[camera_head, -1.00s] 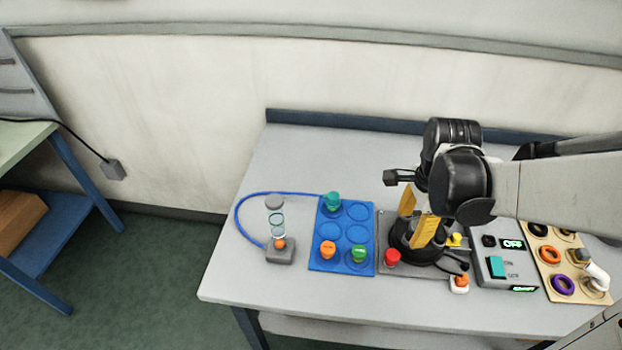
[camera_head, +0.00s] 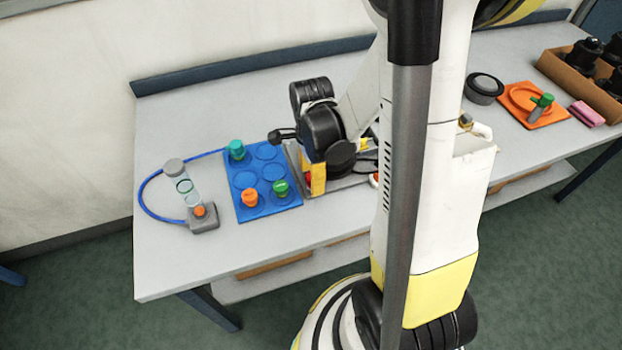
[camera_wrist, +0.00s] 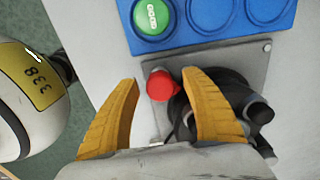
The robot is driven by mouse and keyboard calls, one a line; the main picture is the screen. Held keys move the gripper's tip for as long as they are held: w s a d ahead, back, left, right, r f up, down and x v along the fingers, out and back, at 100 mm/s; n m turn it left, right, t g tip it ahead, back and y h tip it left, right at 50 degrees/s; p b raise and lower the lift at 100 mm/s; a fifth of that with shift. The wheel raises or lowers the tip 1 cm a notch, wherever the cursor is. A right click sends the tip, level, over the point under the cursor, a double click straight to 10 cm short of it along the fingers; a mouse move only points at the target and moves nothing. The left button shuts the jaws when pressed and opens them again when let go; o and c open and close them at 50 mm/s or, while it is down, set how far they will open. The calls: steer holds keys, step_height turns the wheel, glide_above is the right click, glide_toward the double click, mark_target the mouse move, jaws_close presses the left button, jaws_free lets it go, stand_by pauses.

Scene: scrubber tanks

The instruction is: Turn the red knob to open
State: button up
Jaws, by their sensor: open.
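The red knob (camera_wrist: 161,86) stands on a grey metal plate (camera_wrist: 262,58) beside a black round part (camera_wrist: 228,88) with hoses. In the wrist view it lies between the tips of my gripper (camera_wrist: 160,80). The right yellow finger is close against its right side; I cannot tell if they touch. The left finger is clear of it, over the bench. The jaws are open. In the head view my gripper (camera_head: 332,174) is low over the plate, and a yellow finger hides most of the knob.
A blue tray (camera_head: 262,209) with orange, green and teal knobs adjoins the plate. A clear tube stand (camera_head: 204,224) with a blue hose is further left. My own arm hides the bench's middle. An orange plate (camera_head: 530,116) and a cardboard box (camera_head: 563,77) are at right.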

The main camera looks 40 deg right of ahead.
steer(key=shift+c, duration=0.2)
steer(key=c, duration=1.2)
steer(key=shift+o, duration=0.2)
steer(key=shift+n, duration=0.3)
steer(key=n+b, duration=0.1)
steer(key=n, duration=0.1)
steer(key=shift+s+n, duration=0.1)
steer(key=shift+n, duration=0.3)
steer(key=n, duration=0.3)
steer(key=shift+n, duration=0.4)
steer(key=n+b, duration=0.1)
steer(key=n, duration=0.5)
steer(key=shift+s+n, duration=0.1)
steer(key=shift+n, duration=0.2)
